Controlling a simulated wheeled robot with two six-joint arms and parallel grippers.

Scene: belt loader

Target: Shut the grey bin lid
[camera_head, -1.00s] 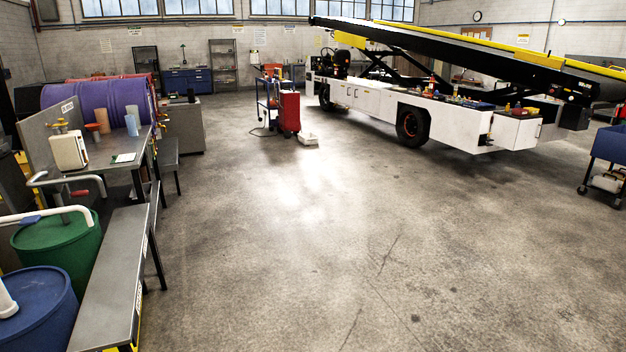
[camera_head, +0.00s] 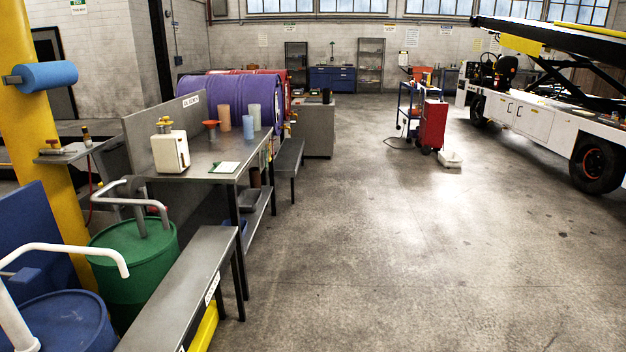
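I cannot make out a grey bin with a lid for certain. A grey box-like unit (camera_head: 318,133) stands behind the workbench, beside the drums, with a small dark item on top. I cannot tell whether it is a bin or whether it has a lid. Neither of my grippers is in view.
A grey workbench (camera_head: 200,172) with containers and a low grey bench (camera_head: 190,290) line the left. Green (camera_head: 140,262) and blue (camera_head: 62,325) drums and a yellow post (camera_head: 35,120) are nearer. A red cabinet (camera_head: 432,124) and white belt loader (camera_head: 535,118) stand beyond open floor.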

